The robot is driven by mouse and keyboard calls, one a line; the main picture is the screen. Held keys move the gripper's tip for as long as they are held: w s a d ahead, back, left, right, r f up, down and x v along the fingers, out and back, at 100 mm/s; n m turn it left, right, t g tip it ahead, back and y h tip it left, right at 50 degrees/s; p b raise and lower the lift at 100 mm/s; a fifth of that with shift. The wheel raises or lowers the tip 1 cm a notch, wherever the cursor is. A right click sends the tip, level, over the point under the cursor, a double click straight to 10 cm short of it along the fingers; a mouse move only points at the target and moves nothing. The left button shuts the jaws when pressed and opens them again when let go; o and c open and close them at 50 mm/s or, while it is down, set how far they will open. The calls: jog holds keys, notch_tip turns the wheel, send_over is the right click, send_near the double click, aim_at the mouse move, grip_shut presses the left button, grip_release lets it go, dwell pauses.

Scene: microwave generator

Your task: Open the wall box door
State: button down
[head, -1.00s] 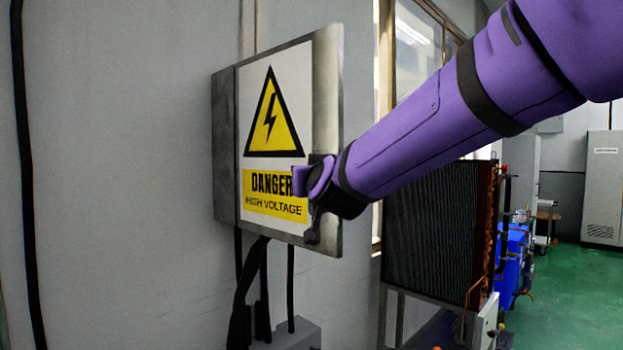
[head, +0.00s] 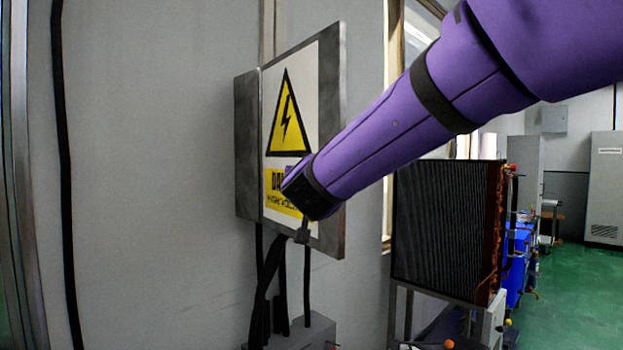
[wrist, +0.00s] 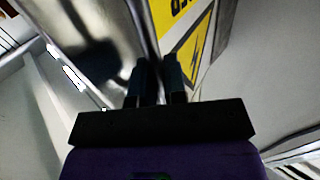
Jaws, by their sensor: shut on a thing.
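The grey metal wall box (head: 248,150) hangs on the wall left of centre in the head view. Its door (head: 329,80) carries a white panel with a yellow high-voltage sign (head: 290,118) and stands out at an angle from the box, its free edge on the right. My gripper (head: 298,190) is at the lower right of the door front. The lower end of a dark handle (head: 303,233) shows just below it; the rest is hidden. In the wrist view my gripper (wrist: 156,75) is shut with its fingers close together on the handle, beside the shiny metal and the sign (wrist: 190,40).
Black cables (head: 270,295) run down from the box to a grey box (head: 300,332) below. A dark finned radiator unit (head: 445,225) on a stand is to the right. Green floor (head: 580,290) is open at the far right.

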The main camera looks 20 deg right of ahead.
jog(key=shift+r, duration=0.2)
jog(key=c, duration=1.2)
grip_release()
jog(key=shift+f, duration=0.1)
jog(key=v, duration=1)
jog(key=shift+s, duration=0.35)
jog(key=shift+a, duration=0.1)
